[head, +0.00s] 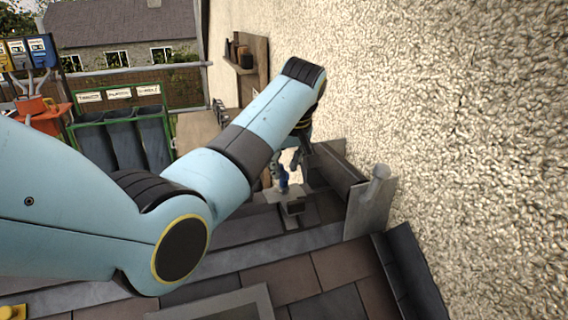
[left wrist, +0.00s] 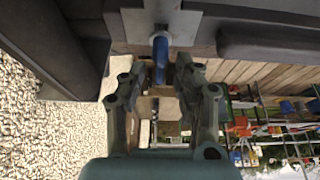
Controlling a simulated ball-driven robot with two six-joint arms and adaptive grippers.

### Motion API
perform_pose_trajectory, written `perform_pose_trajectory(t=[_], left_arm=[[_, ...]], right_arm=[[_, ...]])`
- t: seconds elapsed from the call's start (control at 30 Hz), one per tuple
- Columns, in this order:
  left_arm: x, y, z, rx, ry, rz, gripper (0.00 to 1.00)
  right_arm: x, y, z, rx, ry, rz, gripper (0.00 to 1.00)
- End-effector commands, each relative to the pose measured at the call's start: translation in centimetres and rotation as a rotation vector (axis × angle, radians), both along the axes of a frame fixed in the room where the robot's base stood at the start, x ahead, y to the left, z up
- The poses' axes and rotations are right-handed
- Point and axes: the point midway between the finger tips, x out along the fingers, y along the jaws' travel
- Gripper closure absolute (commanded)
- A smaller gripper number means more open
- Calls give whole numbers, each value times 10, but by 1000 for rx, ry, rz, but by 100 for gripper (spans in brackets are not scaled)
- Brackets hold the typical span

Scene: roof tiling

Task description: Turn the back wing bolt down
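A blue upright part (head: 283,178), which looks like the wing bolt, stands on a grey metal bracket (head: 265,196) by the roof's edge near the wall. It also shows in the left wrist view (left wrist: 160,55), in front of a grey plate (left wrist: 186,27). My left gripper (head: 288,160) is just above it in the head view, partly hidden behind my own arm. In the left wrist view the gripper (left wrist: 161,78) has its fingers apart, one on each side of the blue part, with small gaps visible. My right gripper is not in view.
The pebbled wall (head: 450,120) rises close on the right. An upright grey metal plate (head: 368,208) and a dark gutter-like length (head: 335,168) stand beside the bracket. Roof tiles (head: 290,285) lie in front. Bins (head: 122,140) stand far off at the left.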

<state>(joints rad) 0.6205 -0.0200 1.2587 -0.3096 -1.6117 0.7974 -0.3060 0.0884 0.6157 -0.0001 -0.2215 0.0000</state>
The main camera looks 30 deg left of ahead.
Motion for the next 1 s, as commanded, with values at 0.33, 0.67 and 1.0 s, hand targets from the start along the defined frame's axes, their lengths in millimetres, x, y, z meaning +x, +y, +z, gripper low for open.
perform_pose_trajectory(t=[0.33,0.67,1.0], left_arm=[[4,4,-14,-1,-1,-1,68],[4,4,-13,-1,-1,0,98],[4,4,-13,-1,-2,-16,100]], right_arm=[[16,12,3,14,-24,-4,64],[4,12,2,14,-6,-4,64],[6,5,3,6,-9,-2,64]])
